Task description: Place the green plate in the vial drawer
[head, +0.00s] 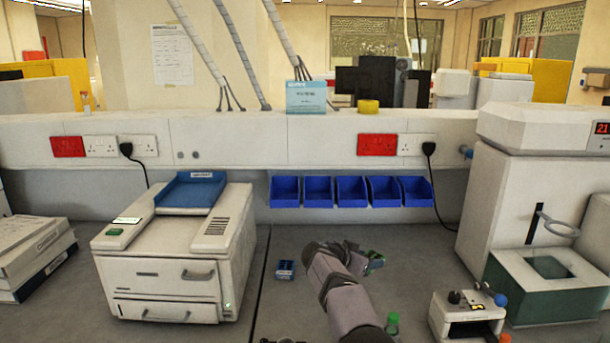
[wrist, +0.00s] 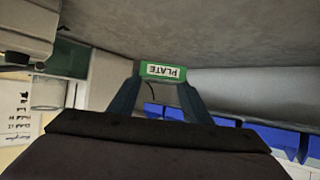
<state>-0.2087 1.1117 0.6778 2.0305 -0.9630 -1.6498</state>
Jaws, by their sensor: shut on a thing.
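The green plate (wrist: 140,70) has a white label reading PLATE, upside down in the wrist view. My gripper (wrist: 161,82) is shut on it, with one finger at each end. In the head view my gripper (head: 367,256) is over the middle of the bench, right of the white machine, and a bit of the green plate (head: 376,261) shows beside it. The white machine (head: 175,255) at the left has an upper drawer (head: 155,277) and a lower drawer (head: 165,310), both looking closed. Their labels are too small to read, so I cannot tell which is the vial drawer.
A small blue box (head: 285,269) lies between the machine and my arm. Several blue bins (head: 350,190) hang on the back wall. A green-capped bottle (head: 392,323), a small white device (head: 466,312) and a large machine (head: 515,190) stand at right. Bare bench lies behind the blue box.

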